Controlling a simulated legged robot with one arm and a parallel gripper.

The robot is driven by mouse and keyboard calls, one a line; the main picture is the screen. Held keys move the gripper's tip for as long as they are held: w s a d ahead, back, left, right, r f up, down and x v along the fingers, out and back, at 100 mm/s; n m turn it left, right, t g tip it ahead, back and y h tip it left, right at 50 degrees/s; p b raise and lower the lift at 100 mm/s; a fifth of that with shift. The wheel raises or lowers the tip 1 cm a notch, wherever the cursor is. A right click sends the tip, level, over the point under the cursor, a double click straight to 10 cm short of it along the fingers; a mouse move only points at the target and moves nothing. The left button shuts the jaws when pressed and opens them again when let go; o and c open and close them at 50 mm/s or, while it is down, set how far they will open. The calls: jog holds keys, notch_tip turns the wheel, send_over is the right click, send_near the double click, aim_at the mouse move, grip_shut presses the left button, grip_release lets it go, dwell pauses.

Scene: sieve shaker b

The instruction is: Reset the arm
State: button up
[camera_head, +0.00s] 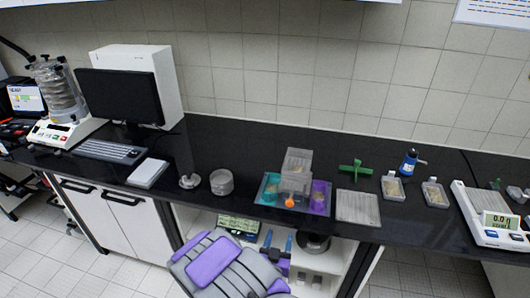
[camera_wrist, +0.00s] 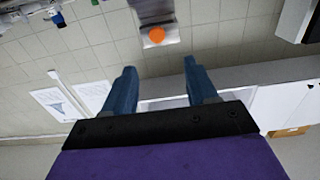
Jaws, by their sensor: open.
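My gripper (camera_head: 277,238) is open and empty in the head view. It is in front of the black bench's front edge, low in the picture, with its two blue fingers pointing towards the bench. In the wrist view the fingers of my gripper (camera_wrist: 160,66) stand apart with nothing between them. My grey and purple arm shows below the gripper in the head view and hides part of the shelf space under the bench.
The black bench (camera_head: 255,140) carries a sieve shaker (camera_head: 60,95), monitor (camera_head: 120,95), clear container (camera_head: 298,160), purple tray (camera_head: 320,197), green cross-shaped piece (camera_head: 356,169), blue-capped bottle (camera_head: 409,162) and balance (camera_head: 497,222).

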jog(key=s+a+r+g+y+b, duration=0.2)
jog(key=s+r+g+y, duration=0.1)
jog(key=s+g, duration=0.4)
jog(key=s+a+r+g+y+b, duration=0.1)
jog(key=s+r+g+y+b, duration=0.1)
jog(key=s+r+g+y, duration=0.3)
jog(key=s+d+r+n+g+h, duration=0.1)
jog(key=s+d+r+g, duration=0.2)
jog(key=s, duration=0.9)
jog(key=s+d+r+n+g+h+b, duration=0.1)
jog(key=s+d+r+n+g, duration=0.1)
jog(key=s, duration=1)
jog(key=d+r+g, duration=0.1)
jog(key=d+g, duration=0.1)
jog(key=d, duration=0.1)
jog(key=shift+s+d+r+n, duration=0.2)
jog(key=shift+d+r+n, duration=0.1)
jog(key=shift+d+r, duration=0.1)
